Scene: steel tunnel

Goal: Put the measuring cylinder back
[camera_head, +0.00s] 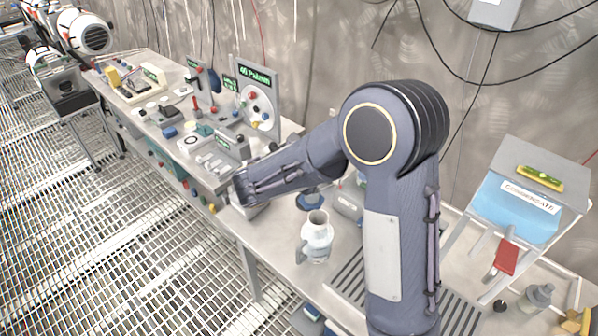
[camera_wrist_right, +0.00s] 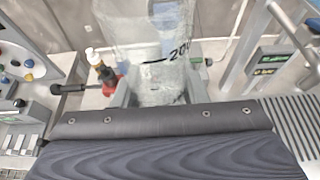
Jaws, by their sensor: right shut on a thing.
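In the right wrist view, a clear measuring cylinder (camera_wrist_right: 150,45) with a dark "200" mark stands between the fingers of my right gripper (camera_wrist_right: 158,92). The gripper is shut on it. The cylinder's upper and lower ends are not clearly visible. In the head view, my right forearm crosses the bench, and I cannot make out the fingers or the cylinder there. A round blue base (camera_head: 310,200) shows just below the forearm; I cannot tell what it belongs to. My left gripper is not in view.
A white jug (camera_head: 316,240) stands on the steel bench near its front edge. A panel with coloured knobs (camera_head: 258,105) and small instruments crowd the bench's far part. A slatted drain (camera_head: 350,280) lies right of the jug. A stand with a blue panel (camera_head: 515,210) is at right.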

